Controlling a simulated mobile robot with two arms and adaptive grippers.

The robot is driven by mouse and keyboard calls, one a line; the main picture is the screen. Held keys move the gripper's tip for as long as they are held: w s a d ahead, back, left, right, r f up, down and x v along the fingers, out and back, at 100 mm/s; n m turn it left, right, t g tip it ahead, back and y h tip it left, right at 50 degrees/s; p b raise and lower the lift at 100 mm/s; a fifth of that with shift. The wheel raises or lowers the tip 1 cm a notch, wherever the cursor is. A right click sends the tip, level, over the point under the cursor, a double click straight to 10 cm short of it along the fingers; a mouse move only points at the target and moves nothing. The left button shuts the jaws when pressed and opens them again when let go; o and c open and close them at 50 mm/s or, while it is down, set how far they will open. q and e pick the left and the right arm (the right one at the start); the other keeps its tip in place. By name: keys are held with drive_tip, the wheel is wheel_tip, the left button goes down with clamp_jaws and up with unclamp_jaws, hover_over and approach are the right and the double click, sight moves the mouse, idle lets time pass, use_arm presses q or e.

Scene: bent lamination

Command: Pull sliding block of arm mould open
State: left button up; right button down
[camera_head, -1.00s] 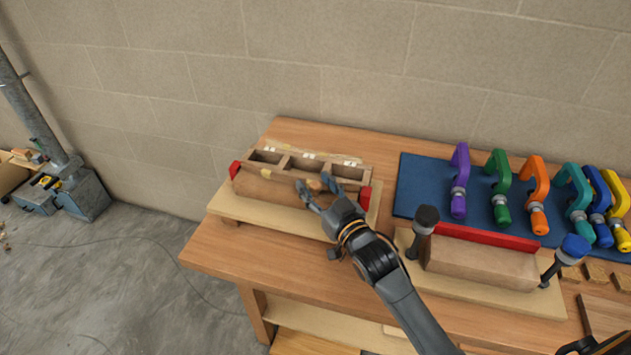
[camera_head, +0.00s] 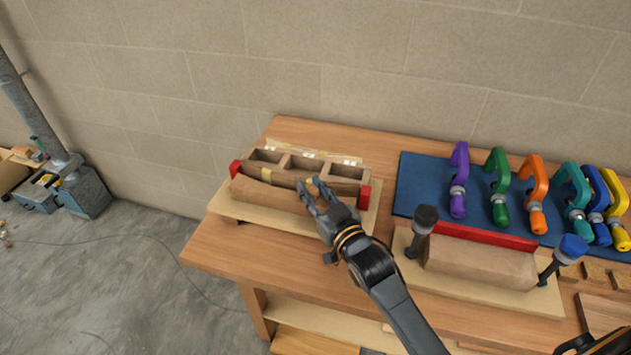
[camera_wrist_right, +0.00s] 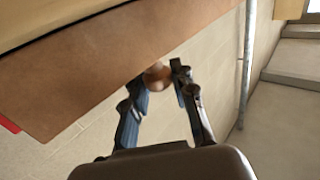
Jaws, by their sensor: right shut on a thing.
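The arm mould stands on a pale board (camera_head: 222,206) at the left of the bench. Its compartmented wooden frame (camera_head: 311,162) is at the back, with red blocks (camera_head: 365,197) at the ends. My left gripper does not show.
A second mould (camera_head: 480,262) with a red strip and two upright clamps stands to the right of my arm. A blue mat (camera_head: 415,185) with several coloured clamps lies behind it. Bare bench top (camera_head: 215,245) shows at the front left.

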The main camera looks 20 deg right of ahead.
drive_tip(key=shift+s+a, duration=0.6)
drive_tip(key=shift+s, duration=0.25)
drive_tip(key=c, duration=1.1)
unclamp_jaws()
drive_tip(key=shift+c, duration=0.2)
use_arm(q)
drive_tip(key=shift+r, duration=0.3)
use_arm(e)
drive_tip(key=shift+o, duration=0.3)
drive_tip(key=shift+w, duration=0.1)
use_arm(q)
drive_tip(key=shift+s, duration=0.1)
use_arm(e)
drive_tip(key=s+d, duration=0.2)
drive_tip(key=s, duration=1)
drive_tip(key=shift+d, duration=0.2)
